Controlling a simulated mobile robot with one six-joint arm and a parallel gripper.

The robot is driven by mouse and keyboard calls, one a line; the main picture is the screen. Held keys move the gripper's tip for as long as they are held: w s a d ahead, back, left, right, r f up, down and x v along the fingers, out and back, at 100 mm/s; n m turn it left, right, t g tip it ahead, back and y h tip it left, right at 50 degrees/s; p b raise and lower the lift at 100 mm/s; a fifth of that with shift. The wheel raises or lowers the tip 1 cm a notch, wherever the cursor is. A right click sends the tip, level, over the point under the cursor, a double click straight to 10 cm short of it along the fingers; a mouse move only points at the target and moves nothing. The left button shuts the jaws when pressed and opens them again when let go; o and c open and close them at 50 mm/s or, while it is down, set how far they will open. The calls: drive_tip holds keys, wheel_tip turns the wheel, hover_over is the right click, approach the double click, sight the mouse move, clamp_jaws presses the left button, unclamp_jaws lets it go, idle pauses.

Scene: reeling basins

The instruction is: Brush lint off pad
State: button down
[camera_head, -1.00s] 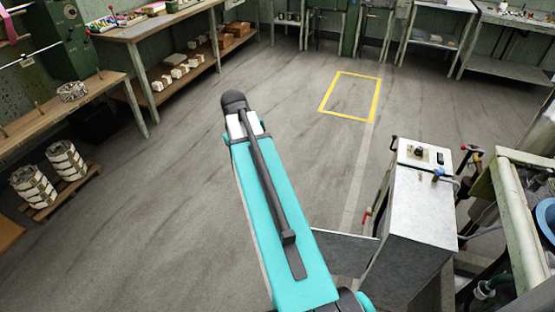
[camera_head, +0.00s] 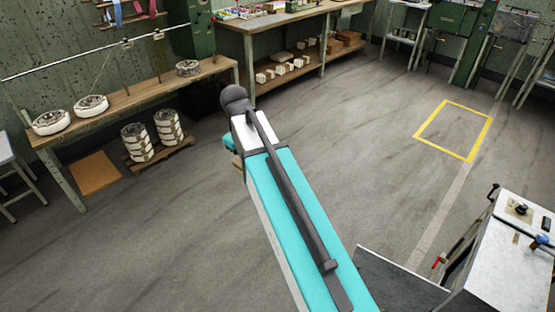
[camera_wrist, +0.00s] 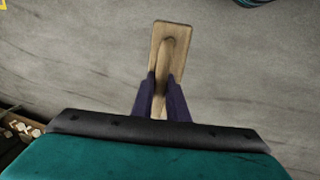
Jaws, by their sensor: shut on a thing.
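In the wrist view, my gripper (camera_wrist: 161,100) is shut on a wooden brush (camera_wrist: 158,40). The brush has a pale flat rectangular wooden body with a raised handle, and the dark fingers close on that handle. The brush is held out over the bare grey floor. Its bristles do not show. In the head view, my arm reaches out over the floor and hides the gripper's fingers; only a bit of pale wood shows beside the arm's end. I cannot make out a linty pad in either view.
A wooden bench (camera_head: 135,98) with white reels stands at the left. Strapped stacks sit on a pallet (camera_head: 160,155) by a brown mat (camera_head: 95,173). A workbench (camera_head: 290,20) stands behind. A metal cabinet (camera_head: 510,255) is at lower right. The floor between is clear around a yellow-marked square (camera_head: 440,150).

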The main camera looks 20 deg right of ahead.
drive_tip(key=a, duration=0.3)
drive_tip(key=shift+w+a+r+n, duration=0.1)
drive_tip(key=shift+r+n, duration=0.25)
drive_tip(key=shift+n, duration=0.05)
drive_tip(key=shift+a, duration=0.1)
